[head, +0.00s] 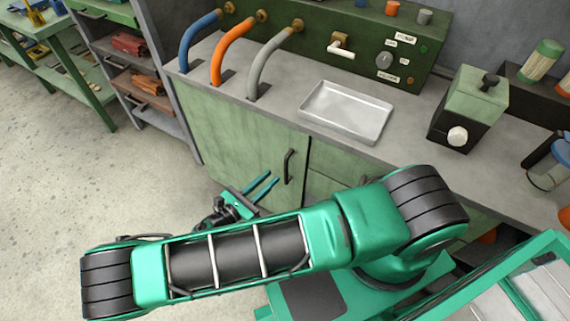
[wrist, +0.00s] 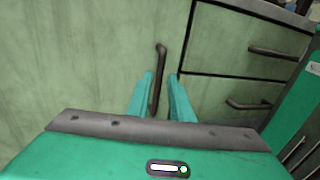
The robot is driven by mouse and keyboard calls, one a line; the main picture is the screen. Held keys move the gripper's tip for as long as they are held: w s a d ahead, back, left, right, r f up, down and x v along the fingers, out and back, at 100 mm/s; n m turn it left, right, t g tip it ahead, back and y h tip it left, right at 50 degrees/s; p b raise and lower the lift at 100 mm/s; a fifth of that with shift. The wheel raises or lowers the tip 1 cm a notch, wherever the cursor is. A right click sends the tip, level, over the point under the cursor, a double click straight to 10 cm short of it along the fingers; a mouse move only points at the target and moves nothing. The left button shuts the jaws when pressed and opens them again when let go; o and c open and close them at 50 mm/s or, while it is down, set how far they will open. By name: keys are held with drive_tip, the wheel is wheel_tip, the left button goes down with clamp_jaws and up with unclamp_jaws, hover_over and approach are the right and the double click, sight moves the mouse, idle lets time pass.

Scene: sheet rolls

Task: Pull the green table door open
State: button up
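The green table door (head: 225,125) is the large panel at the left of the bench front, and it looks closed. Its dark upright handle (head: 288,166) sits near the door's right edge. In the wrist view the door (wrist: 80,60) fills the left side, and the handle (wrist: 157,75) shows between my two teal fingers. My gripper (head: 273,181) is open and empty, just left of the handle in the head view. In the wrist view my gripper (wrist: 161,78) points at the door, with gaps on both sides of the handle. I cannot tell whether the fingertips reach around it.
Drawers with dark handles (wrist: 270,52) are right of the door. A metal tray (head: 345,110), colored hoses (head: 232,48) and a green-black box (head: 468,108) are on the grey worktop. A shelf unit (head: 130,60) stands at left. The floor (head: 80,170) before the door is clear.

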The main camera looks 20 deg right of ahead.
drive_tip(key=x, duration=0.9)
clamp_jaws()
